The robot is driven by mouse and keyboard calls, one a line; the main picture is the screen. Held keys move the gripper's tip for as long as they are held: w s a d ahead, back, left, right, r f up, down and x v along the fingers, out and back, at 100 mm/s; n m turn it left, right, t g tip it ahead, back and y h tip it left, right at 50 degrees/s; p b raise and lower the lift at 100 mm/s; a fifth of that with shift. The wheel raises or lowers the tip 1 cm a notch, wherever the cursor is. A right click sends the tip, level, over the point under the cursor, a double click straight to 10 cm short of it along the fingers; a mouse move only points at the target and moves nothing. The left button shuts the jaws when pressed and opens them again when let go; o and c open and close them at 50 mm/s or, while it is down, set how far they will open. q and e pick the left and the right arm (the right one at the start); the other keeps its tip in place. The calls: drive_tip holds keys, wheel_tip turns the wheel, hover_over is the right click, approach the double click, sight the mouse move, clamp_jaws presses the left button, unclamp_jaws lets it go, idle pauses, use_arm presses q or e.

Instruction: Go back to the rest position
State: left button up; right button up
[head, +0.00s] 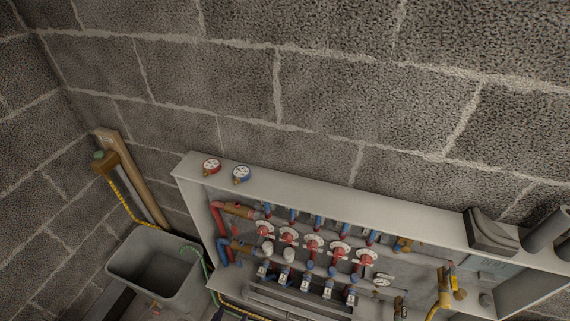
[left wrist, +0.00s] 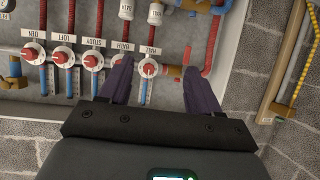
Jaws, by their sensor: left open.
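My left gripper (left wrist: 156,66) is open in the left wrist view, its two dark purple fingers apart with nothing between their tips. The fingers point toward the manifold, and the red-centred valve labelled HALL (left wrist: 148,68) shows between them. I cannot tell how far the tips are from it. In the head view, only a small dark bit of what looks like this gripper (head: 219,313) shows at the bottom edge, just below the cabinet's left end. My right gripper is in neither view.
An open white manifold cabinet (head: 330,187) holds red and blue pipes and several valves. Block walls close the back and left.

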use_arm(q)
drive_tip(key=s+a+r+g+y, duration=0.1)
drive_tip(key=s+a+r+g, duration=0.25)
drive_tip(key=s, duration=0.35)
drive_tip(key=s+a+r+g+y, duration=0.25)
drive_tip(key=s+a+g, duration=0.2)
drive_tip(key=s, duration=0.25)
wheel_tip(320, 180, up, 32)
drive_tip(key=g+p, duration=0.1)
drive_tip(key=p, duration=3)
drive_tip(key=shift+d+f+n+h, duration=0.2)
drive_tip(key=shift+d+n+h, duration=0.15)
drive_tip(key=shift+d, duration=0.1)
drive_tip(key=shift+s, duration=0.1)
drive_tip(key=shift+c, duration=0.2)
